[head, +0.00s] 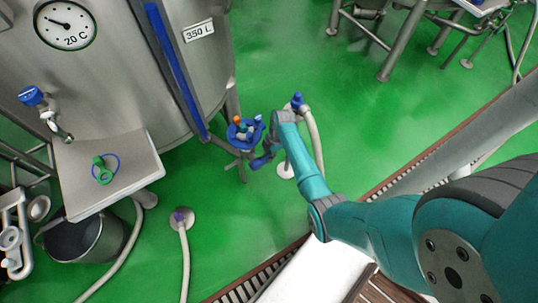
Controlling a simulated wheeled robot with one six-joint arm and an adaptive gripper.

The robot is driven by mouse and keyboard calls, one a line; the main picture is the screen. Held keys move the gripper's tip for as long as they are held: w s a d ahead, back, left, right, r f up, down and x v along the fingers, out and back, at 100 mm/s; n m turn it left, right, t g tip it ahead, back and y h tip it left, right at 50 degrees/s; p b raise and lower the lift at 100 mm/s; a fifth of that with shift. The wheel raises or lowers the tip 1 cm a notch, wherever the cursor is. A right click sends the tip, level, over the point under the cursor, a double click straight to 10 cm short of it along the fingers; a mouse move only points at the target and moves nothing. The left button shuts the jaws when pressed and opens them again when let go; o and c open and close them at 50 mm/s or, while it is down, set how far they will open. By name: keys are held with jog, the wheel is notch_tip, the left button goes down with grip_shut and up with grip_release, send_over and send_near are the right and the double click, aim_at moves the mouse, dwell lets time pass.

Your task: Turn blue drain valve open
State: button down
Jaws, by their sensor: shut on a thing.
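My teal arm reaches in from the right, and its wrist bends down to the left beside the steel tank (110,85). My gripper (266,156) is at the end of it, low by the tank's right side. It is small in the view and partly hidden by my wrist. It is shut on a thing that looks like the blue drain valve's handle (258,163). How far the handle is turned cannot be told. Another blue-handled tap (31,96) sits on the tank's front at the left.
A blue round holder (245,132) with several small items stands close to my gripper. Behind my wrist is a blue-topped fitting (297,101) with a white hose (315,140). A steel shelf (125,175), a bucket (85,240) and a purple-topped floor fitting (179,218) are left.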

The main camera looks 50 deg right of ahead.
jog(key=c, duration=1)
grip_release()
jog(key=shift+c, duration=0.2)
jog(key=v, duration=1.2)
